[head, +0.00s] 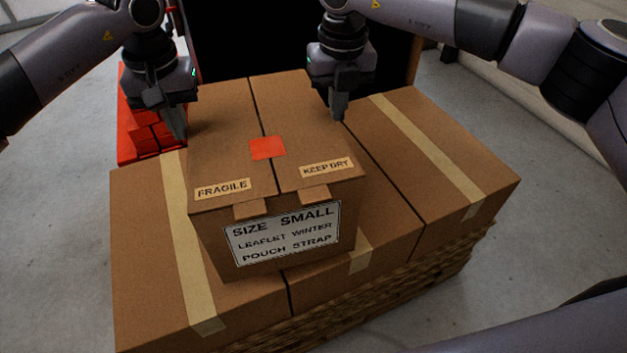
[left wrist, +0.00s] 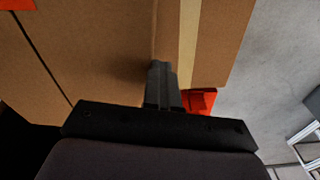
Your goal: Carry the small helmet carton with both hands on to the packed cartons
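The small helmet carton (head: 225,120) is brown and closed, with an orange square on top and a "SIZE SMALL" label on its front. It is upright over the packed cartons (head: 145,240); I cannot tell whether its underside touches them. My left gripper (head: 182,136) is at its left side, fingers together; the left wrist view shows these fingers (left wrist: 162,75) beside the edge of the small carton (left wrist: 90,50). My right gripper (head: 338,117) is at its right side near the back, fingers together. Contact at both sides is hard to tell.
The packed cartons stand side by side with pale tape strips, on a woven-looking brown base (head: 420,290). Red boxes (head: 140,130) stand behind at the left. A dark opening (head: 260,40) lies behind. Grey floor is free at both sides.

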